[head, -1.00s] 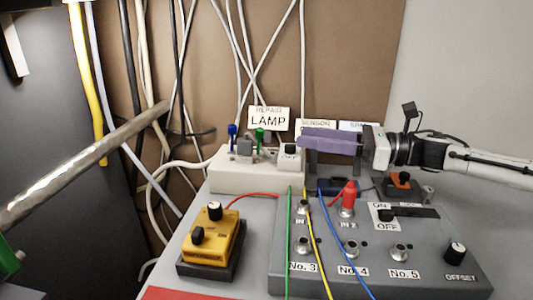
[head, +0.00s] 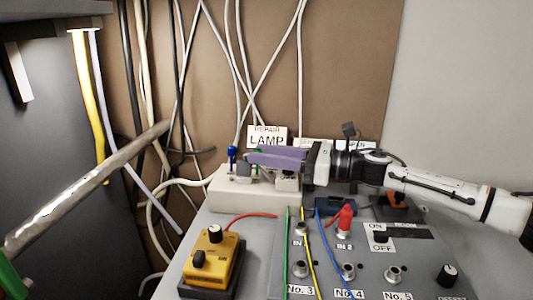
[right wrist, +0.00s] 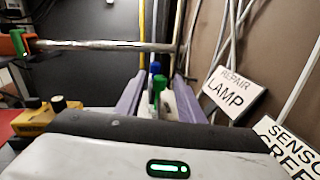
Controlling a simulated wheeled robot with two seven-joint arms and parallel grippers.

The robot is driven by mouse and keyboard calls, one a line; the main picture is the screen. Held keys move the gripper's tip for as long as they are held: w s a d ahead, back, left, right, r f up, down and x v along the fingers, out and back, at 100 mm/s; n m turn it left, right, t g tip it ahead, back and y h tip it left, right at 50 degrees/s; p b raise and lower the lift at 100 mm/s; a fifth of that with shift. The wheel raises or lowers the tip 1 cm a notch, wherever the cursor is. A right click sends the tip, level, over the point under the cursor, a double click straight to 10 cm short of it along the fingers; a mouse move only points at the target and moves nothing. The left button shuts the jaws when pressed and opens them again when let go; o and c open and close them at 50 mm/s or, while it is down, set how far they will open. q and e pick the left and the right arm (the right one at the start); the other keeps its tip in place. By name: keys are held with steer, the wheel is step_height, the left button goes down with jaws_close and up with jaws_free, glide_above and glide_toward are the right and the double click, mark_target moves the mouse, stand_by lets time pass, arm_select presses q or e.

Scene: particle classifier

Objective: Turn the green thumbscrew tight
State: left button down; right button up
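The green thumbscrew (right wrist: 159,84) stands upright on the white lamp box (head: 223,190). In the right wrist view it shows between the two purple fingers of my right gripper (right wrist: 158,95). The fingers are apart, one on each side, and I cannot tell whether either touches it. In the head view, my right gripper (head: 254,157) reaches in from the right over the box, and its fingers hide most of the green thumbscrew. A blue thumbscrew (head: 231,158) stands just beyond the fingertips; it also shows in the right wrist view (right wrist: 155,68). My left gripper is not in view.
A metal rod (head: 90,185) crosses the left side. A yellow box (head: 212,260) with black knobs sits in front of the lamp box. A grey panel with a red plug (head: 345,221) and cables lies below my right arm. The LAMP sign (head: 267,138) stands behind the gripper.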

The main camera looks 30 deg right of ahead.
jaws_close()
